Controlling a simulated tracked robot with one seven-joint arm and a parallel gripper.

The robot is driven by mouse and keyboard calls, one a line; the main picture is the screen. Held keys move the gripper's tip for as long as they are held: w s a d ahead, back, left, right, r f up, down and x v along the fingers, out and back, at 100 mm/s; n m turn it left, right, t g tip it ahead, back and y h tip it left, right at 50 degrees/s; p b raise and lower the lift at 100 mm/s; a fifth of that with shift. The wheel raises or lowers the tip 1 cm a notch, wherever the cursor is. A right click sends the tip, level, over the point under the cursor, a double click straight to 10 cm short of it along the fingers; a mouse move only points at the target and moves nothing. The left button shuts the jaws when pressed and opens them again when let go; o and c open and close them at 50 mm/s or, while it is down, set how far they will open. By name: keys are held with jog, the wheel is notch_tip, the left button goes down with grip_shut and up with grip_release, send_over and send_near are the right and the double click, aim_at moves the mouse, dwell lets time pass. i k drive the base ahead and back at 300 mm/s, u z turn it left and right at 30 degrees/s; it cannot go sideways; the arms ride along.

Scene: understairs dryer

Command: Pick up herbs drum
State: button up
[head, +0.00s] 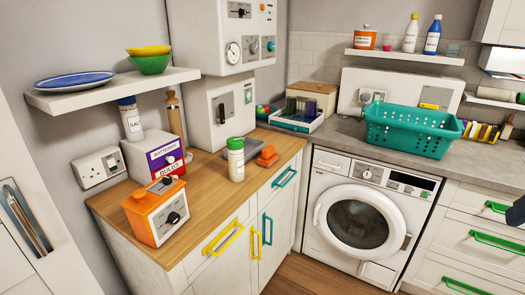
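A white cylindrical container with a green lid (236,160) stands upright on the wooden counter (205,180). It looks like the herbs drum, but its label is too small to read. A grey flat item lies just behind it and an orange block lies to its right. Dark parts of what looks like my gripper (507,210) show at the right edge, in front of the white drawers and far from the container. Most of the gripper is cut off by the frame, so its opening cannot be judged.
An orange-topped box (156,210) and a purple-and-white box (153,154) stand left of the container. A wall shelf (112,90) overhangs the counter's left. A washing machine (367,212) and a teal basket (412,130) are at right. Counter in front of the container is clear.

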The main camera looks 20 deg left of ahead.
aim_at(235, 159)
jog(key=z, duration=0.1)
jog(key=i, duration=1.2)
jog(key=u, duration=1.7)
